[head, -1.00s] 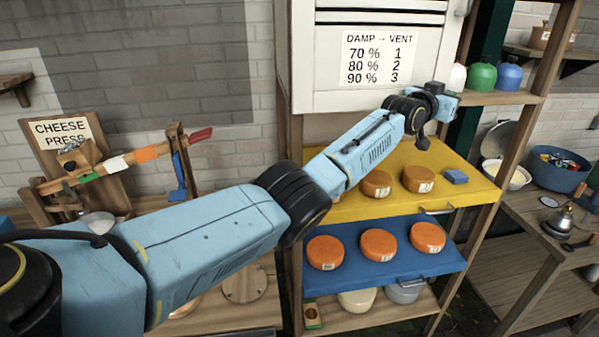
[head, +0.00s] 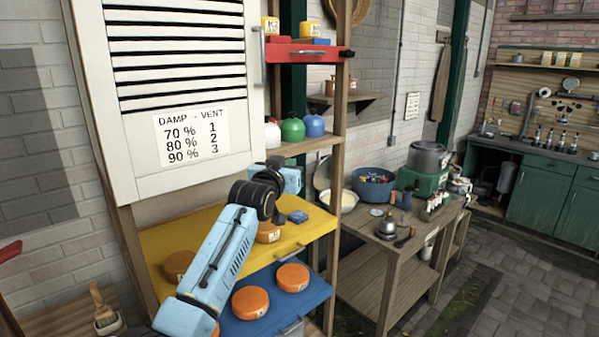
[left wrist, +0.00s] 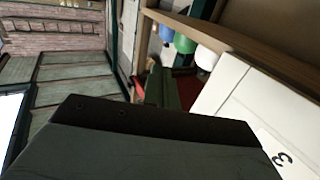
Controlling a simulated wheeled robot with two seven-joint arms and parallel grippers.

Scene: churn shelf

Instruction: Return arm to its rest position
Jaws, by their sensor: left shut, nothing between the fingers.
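My left arm comes in from the bottom of the head view, in front of the shelf rack. My left gripper (head: 285,180) is at its far end, above the yellow shelf (head: 190,232) and below and right of the white louvred cabinet door (head: 145,165). The fingers are small and partly hidden by the wrist in the head view. In the left wrist view dark gripper parts (left wrist: 155,90) fill the lower middle, with nothing held. The gripper is shut and empty. My right gripper is in neither view.
Orange cheese rounds (head: 293,278) sit on the blue shelf (head: 315,290) and the yellow one. A blue block (head: 298,217) lies close to the gripper. Coloured bottles (head: 292,128) stand on a shelf above. A wooden table (head: 385,250) with pots is at right; the paved floor (head: 500,270) beyond is clear.

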